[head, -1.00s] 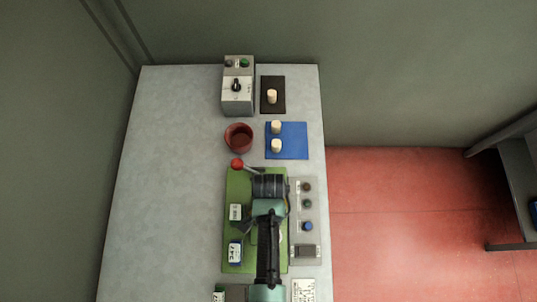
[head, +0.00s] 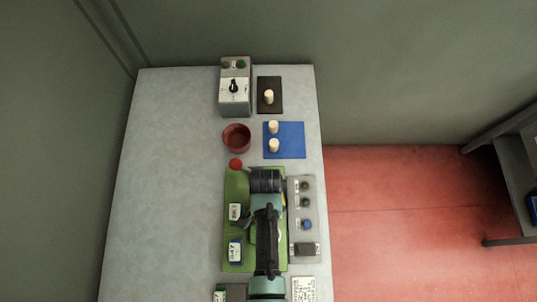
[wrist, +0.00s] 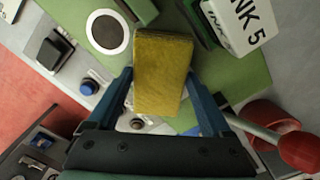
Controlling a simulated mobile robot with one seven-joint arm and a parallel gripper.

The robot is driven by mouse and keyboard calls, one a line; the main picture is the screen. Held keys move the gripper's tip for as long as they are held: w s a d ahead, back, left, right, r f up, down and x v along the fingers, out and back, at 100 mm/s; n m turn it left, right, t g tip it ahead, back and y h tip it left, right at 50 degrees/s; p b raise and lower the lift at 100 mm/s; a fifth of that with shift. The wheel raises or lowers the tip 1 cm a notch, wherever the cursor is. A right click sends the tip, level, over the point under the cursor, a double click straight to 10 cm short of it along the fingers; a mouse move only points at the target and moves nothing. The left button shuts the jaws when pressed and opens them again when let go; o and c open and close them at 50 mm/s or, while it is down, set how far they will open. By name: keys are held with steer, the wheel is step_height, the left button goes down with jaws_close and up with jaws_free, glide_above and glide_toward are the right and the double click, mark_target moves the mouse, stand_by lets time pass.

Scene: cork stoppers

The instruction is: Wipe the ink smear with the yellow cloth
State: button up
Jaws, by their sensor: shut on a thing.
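The yellow cloth (wrist: 165,52) is a thick, rectangular pad in the wrist view. My gripper (wrist: 160,88) is shut on it, with a blue finger on each side. I cannot make out the ink smear for sure. A white disc with a dark grey round middle (wrist: 107,31) lies just left of the cloth in the wrist view; I cannot tell whether that dark patch is ink.
A bottle labelled INK (wrist: 238,22) and a red-knobbed lever (wrist: 300,151) stand close by. A grey button panel (head: 305,262) lies right of the green board (head: 233,182). Beyond are a red bowl (head: 237,138) and a blue mat (head: 293,141) with stoppers. The table's left side is clear.

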steer(key=shift+w+d+b, duration=0.15)
steer(key=shift+w+b, duration=0.65)
steer(key=shift+w, duration=1.8)
steer(key=shift+r, duration=0.1)
step_height(320, 180, up, 6)
steer(key=p, duration=0.6)
step_height(320, 180, up, 3)
steer(key=shift+p, duration=1.05)
